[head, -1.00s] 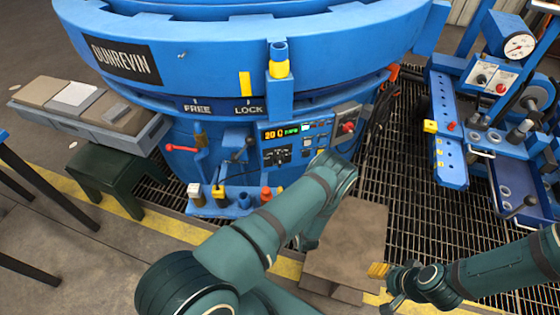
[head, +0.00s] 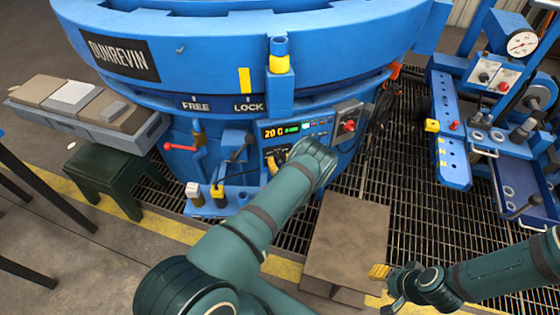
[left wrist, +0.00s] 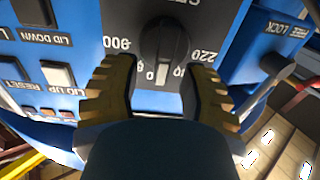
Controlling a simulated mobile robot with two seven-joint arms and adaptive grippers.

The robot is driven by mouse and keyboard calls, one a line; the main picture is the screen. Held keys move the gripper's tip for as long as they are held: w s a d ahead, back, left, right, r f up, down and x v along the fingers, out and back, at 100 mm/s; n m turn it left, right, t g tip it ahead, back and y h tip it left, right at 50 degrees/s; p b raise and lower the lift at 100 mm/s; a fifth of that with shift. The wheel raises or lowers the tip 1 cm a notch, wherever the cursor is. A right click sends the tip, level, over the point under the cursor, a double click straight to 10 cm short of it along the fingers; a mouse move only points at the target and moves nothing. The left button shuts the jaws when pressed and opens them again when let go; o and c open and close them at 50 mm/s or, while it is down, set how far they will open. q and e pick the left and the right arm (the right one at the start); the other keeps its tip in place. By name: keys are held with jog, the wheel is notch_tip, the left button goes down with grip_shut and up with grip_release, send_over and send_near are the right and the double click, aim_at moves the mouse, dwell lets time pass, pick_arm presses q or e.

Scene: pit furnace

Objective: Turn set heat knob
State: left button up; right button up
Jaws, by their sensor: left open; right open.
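The set heat knob (left wrist: 164,42) is a black round dial with a white pointer line, on a blue panel with a printed scale, in the left wrist view. My left gripper (left wrist: 160,72) is open, its two yellow ridged fingers on either side of the knob's lower part; I cannot tell whether they touch it. In the head view my left arm hides the knob, and the control panel (head: 322,130) shows "20 C" on its display (head: 274,133). My right gripper (head: 379,273) is at the lower right, away from the panel, with yellow fingertips and no object seen in it.
In the left wrist view, lid buttons (left wrist: 58,75) are left of the knob and a lever (left wrist: 276,66) is to its right.

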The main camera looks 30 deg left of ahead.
pick_arm(q)
grip_shut()
jog(key=shift+a, duration=0.1)
dwell(0.4)
jog(key=n, duration=0.4)
jog(key=shift+s+a, duration=0.25)
jog(key=shift+s, duration=0.05)
jog(key=n, duration=0.3)
jog(key=shift+s+a+f+n, duration=0.2)
jog(key=shift+s+n, duration=0.05)
jog(key=shift+n, duration=0.15)
jog(key=shift+s+a+f+n, duration=0.1)
jog(key=shift+f+n, duration=0.1)
jog(key=shift+n, duration=1.15)
jog(key=shift+s+a+f+n, duration=0.1)
jog(key=shift+f+n, duration=0.1)
jog(key=shift+n, duration=1.1)
jog(key=shift+f+n, duration=0.2)
jog(key=shift+n, duration=1.15)
